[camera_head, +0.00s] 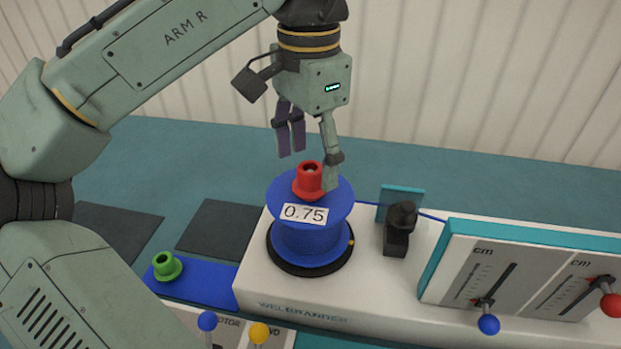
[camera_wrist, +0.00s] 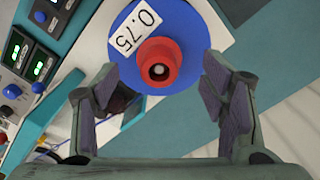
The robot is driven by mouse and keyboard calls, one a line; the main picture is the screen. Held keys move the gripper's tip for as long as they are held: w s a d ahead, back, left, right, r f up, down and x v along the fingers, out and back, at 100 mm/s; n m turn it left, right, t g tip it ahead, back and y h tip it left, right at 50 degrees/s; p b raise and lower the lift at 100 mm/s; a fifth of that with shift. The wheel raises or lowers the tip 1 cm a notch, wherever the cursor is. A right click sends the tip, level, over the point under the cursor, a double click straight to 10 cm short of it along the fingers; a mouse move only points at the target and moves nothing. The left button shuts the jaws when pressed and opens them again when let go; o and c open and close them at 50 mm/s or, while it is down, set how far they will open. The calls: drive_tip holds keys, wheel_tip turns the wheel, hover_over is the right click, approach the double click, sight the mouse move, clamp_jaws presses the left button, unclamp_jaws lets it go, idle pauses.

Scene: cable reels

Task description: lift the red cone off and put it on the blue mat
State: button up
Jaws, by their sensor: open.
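The red cone (camera_head: 308,180) sits upright on top of the blue reel (camera_head: 307,238), which is labelled 0.75 and stands on the white machine. In the wrist view the red cone (camera_wrist: 158,64) shows from above with a hole in its middle, at the upper centre of the picture. My gripper (camera_head: 309,168) is open and empty above and around the cone; in the wrist view its fingers (camera_wrist: 170,95) stand apart, to the left and right and a little below the cone. The blue mat (camera_head: 205,280) lies at lower left, with a green cone (camera_head: 164,265) on it.
Two dark squares (camera_head: 218,228) lie on the teal surface behind the mat. Right of the reel stand a black guide (camera_head: 400,229) and slider panels (camera_head: 480,270) with blue and red knobs. Blue and yellow knobs (camera_head: 258,333) stick up in front. The mat's right part is clear.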

sight(310, 172)
drive_tip(key=shift+f, duration=1.6)
drive_tip(key=c, duration=1.2)
